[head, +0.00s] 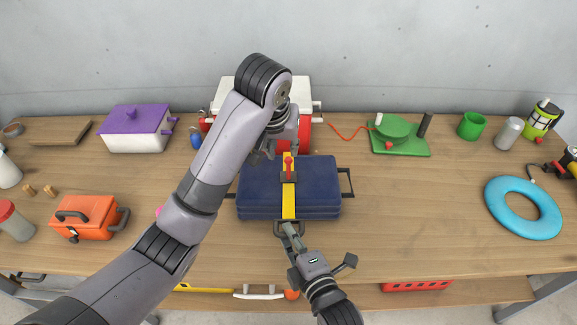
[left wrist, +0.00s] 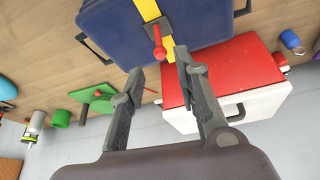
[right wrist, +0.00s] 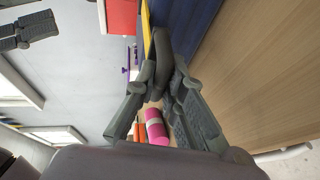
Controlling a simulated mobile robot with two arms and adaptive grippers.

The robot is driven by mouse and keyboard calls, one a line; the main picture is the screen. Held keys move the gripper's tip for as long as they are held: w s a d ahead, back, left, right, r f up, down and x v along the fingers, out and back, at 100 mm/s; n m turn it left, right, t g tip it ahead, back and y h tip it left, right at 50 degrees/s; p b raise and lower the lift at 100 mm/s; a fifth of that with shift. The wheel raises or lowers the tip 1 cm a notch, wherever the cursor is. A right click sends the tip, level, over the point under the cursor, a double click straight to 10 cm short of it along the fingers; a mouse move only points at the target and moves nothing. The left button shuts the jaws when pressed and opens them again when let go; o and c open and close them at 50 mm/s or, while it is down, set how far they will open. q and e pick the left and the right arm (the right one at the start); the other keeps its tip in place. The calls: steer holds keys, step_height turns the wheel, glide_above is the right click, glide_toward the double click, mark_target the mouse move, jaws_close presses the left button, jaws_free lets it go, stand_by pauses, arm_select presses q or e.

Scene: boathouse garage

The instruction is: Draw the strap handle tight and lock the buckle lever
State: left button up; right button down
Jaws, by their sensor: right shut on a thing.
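A dark blue case (head: 322,190) lies on the bench with a yellow strap (head: 288,208) running over its middle. A dark buckle (head: 289,177) with a red lever (head: 289,163) sits on the strap; the lever also shows in the left wrist view (left wrist: 159,45). My left gripper (left wrist: 158,66) is open, its fingertips near the lever and apart from it as far as I can tell. My right gripper (right wrist: 157,84) is shut on the dark strap handle (right wrist: 147,78) at the front side of the case, partly hidden by the fingers.
A red and white cooler (head: 304,135) stands behind the case, close to my left gripper. An orange toolbox (head: 85,218) is at the left, a blue ring (head: 522,208) at the right, a green stand (head: 400,140) behind. Bench between case and ring is clear.

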mark_target(288, 164)
arm_select(q)
steer(key=x, duration=1.2)
steer(key=shift+s, duration=0.1)
steer(key=shift+c, duration=0.5)
jaws_close()
